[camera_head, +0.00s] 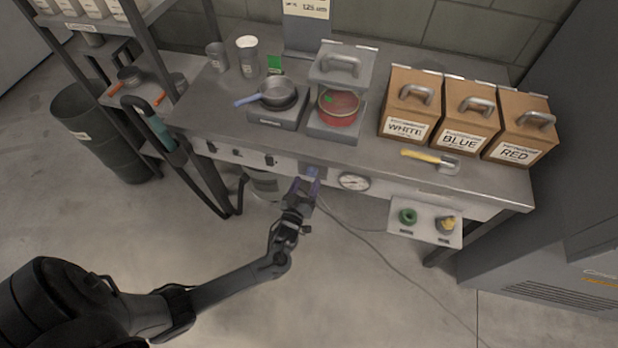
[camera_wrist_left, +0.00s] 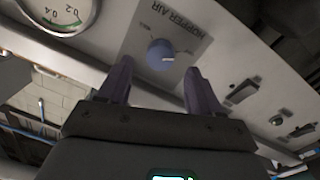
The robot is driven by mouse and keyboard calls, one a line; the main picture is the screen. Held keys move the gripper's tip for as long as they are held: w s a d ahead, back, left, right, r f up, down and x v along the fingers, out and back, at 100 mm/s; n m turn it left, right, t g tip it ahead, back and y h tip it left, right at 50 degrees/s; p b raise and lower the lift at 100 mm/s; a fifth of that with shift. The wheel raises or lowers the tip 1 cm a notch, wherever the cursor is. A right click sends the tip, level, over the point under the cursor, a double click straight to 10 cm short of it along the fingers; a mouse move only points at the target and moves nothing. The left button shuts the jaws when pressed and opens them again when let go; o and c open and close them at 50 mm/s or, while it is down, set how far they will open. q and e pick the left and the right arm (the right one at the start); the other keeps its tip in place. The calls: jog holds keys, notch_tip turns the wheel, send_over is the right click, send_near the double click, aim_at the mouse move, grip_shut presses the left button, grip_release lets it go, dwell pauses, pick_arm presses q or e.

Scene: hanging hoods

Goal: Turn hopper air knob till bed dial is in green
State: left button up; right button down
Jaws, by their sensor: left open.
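The blue hopper air knob (camera_wrist_left: 160,55) sits on a plate lettered HOPPER AIR on the bench's front panel. In the head view the knob (camera_head: 312,172) shows just beyond my left gripper (camera_head: 304,183). In the left wrist view my left gripper (camera_wrist_left: 158,88) is open, with its two purple fingers below and either side of the knob, apart from it. The bed dial (camera_head: 354,181) is a round white gauge to the right of the knob.
A green knob (camera_head: 407,216) and a yellow knob (camera_head: 446,224) are on a lower panel at right. Several switches (camera_head: 240,154) line the panel at left. A pan (camera_head: 278,95), a red pot (camera_head: 339,106) and labelled boxes stand on the bench. Open floor lies in front.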

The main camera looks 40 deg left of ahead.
aim_at(310, 174)
pick_arm(q)
jog(key=shift+x, duration=1.65)
jog(key=c, duration=1)
jog(key=shift+c, duration=0.2)
